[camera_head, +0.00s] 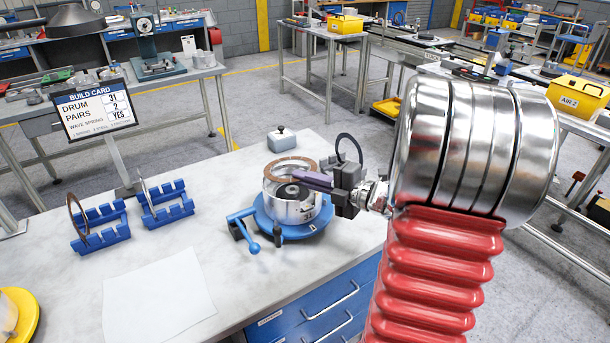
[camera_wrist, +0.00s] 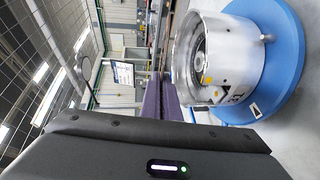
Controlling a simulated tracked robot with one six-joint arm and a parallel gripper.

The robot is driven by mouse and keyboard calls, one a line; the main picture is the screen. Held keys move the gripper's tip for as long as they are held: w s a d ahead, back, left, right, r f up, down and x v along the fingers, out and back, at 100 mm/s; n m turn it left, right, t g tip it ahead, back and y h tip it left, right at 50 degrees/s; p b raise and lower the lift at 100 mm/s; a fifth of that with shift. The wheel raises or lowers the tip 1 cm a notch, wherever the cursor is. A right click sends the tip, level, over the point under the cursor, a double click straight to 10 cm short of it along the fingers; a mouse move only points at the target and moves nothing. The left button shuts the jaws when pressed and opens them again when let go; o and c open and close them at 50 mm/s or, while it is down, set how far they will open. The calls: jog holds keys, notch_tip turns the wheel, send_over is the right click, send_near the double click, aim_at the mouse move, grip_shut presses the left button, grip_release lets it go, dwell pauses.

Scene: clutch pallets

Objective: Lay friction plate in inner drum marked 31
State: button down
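The silver inner drum (camera_head: 291,208) stands upright on a blue round base (camera_head: 262,226). The wrist view shows the drum (camera_wrist: 222,60) sideways, with dark marking on its wall that looks like 31. A brown friction plate (camera_head: 283,160) lies roughly level over the drum's mouth, seemingly just above the rim; I cannot tell whether it touches. My gripper (camera_head: 303,177), with purple fingers, reaches in from the right and appears shut on the plate's near right edge. In the wrist view the fingers (camera_wrist: 164,97) are close together beside the drum's mouth; the plate is not clear there.
Two blue racks stand left on the bench (camera_head: 240,165); the left rack (camera_head: 103,230) holds a brown plate (camera_head: 77,214), the right rack (camera_head: 162,205) a thin ring. A build card (camera_head: 94,103) reads drum 31, pairs 2. A blue handle (camera_head: 252,244) sticks out in front. A grey box (camera_head: 281,139) stands behind.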

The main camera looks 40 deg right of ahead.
aim_at(305, 204)
jog(key=shift+f, duration=2.9)
jog(key=c, duration=1.9)
grip_release()
jog(key=shift+c, duration=0.2)
jog(key=shift+f, duration=0.1)
jog(key=shift+s, duration=0.1)
jog(key=v, duration=0.6)
